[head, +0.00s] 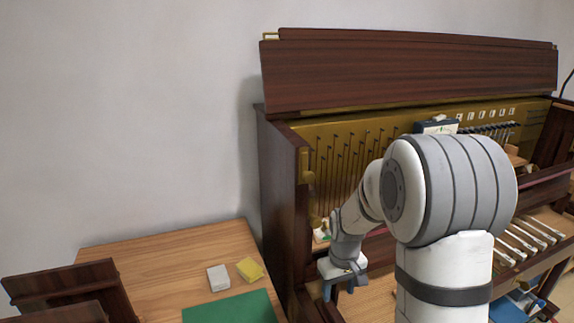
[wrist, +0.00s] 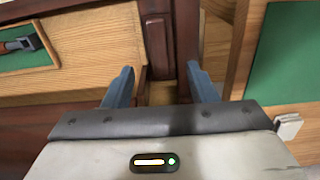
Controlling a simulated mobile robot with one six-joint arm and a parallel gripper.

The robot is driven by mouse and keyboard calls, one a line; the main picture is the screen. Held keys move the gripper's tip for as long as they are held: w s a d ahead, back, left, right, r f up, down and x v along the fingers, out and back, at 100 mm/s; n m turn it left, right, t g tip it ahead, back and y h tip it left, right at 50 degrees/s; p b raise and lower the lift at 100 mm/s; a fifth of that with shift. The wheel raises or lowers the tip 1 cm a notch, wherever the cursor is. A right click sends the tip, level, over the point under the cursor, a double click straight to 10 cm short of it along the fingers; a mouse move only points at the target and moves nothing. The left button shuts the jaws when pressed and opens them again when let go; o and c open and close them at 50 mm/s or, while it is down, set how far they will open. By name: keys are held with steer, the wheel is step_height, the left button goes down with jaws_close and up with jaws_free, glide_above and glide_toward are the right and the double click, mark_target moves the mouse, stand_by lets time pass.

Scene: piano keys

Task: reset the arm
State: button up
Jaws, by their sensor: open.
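My gripper (head: 346,282) hangs at the end of my bent arm, in front of the left part of the open upright piano (head: 281,185). In the wrist view my gripper (wrist: 160,88) shows two blue fingers wide apart, with nothing between them. Below and beyond the fingers are brown wooden panels of the piano. My arm's large grey and white joint covers part of the piano in the head view.
A wooden table (head: 150,255) at the lower left holds a green mat (head: 232,308), a white block (head: 218,278) and a yellow block (head: 250,269). White keys (head: 525,238) lie at the right. In the wrist view a tool (wrist: 20,45) lies on green at the upper left.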

steer(key=s+r+m+t+p, duration=0.2)
steer(key=s+r+m, duration=0.1)
steer(key=s+r, duration=1.3)
steer(key=s, duration=0.4)
steer(key=shift+r+p, duration=0.2)
steer(key=shift+p, duration=0.1)
